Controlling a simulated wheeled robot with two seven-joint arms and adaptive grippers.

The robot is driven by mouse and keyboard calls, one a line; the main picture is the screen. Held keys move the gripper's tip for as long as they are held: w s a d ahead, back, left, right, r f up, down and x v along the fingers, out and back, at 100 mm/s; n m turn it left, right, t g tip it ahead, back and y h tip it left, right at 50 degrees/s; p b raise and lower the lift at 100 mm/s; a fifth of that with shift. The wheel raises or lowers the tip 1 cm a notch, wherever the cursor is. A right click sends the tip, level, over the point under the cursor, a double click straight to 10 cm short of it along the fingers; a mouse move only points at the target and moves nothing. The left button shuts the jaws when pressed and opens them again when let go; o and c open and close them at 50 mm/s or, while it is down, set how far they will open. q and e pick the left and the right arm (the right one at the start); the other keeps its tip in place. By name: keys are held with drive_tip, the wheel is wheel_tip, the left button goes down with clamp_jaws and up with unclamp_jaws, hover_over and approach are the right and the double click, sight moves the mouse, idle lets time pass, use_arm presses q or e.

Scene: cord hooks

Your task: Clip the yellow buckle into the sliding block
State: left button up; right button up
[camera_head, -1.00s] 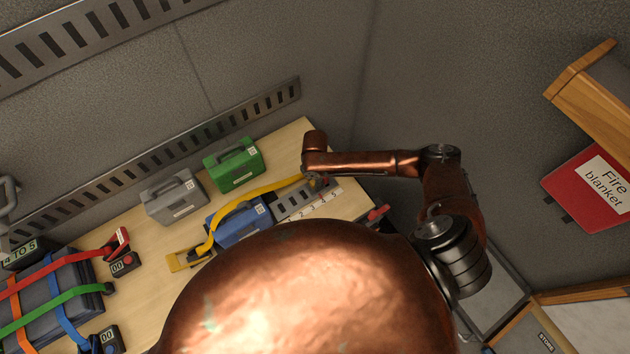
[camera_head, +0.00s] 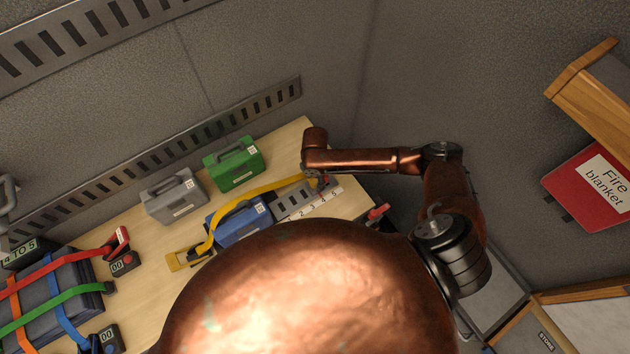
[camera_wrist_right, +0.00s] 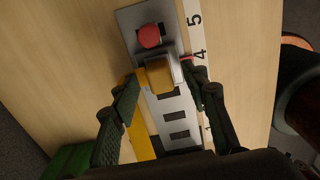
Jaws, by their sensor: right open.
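The yellow buckle (camera_wrist_right: 159,75) sits at the end of the slotted metal rail (camera_wrist_right: 176,125), against or in the metal sliding block (camera_wrist_right: 141,28) with the red knob (camera_wrist_right: 150,36). I cannot tell whether it is latched. My right gripper (camera_wrist_right: 163,84) is open, its fingers on either side of the buckle. In the head view, my right gripper (camera_head: 322,183) is small and partly hidden over the rail. The yellow strap (camera_head: 245,196) runs from a yellow bracket (camera_head: 184,261) across the blue case (camera_head: 240,224) to the rail. My left gripper is not in view.
A number strip (camera_wrist_right: 196,45) runs beside the rail. A green case (camera_head: 234,165) and a grey case (camera_head: 174,196) stand behind the blue case. Dark blocks with coloured straps (camera_head: 45,300) are at left. Bare wooden table (camera_head: 150,290) lies between.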

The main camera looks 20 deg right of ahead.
wheel_tip(320, 180, up, 10)
drive_tip(key=shift+r, duration=0.25)
drive_tip(key=shift+f, duration=0.1)
idle(0.5)
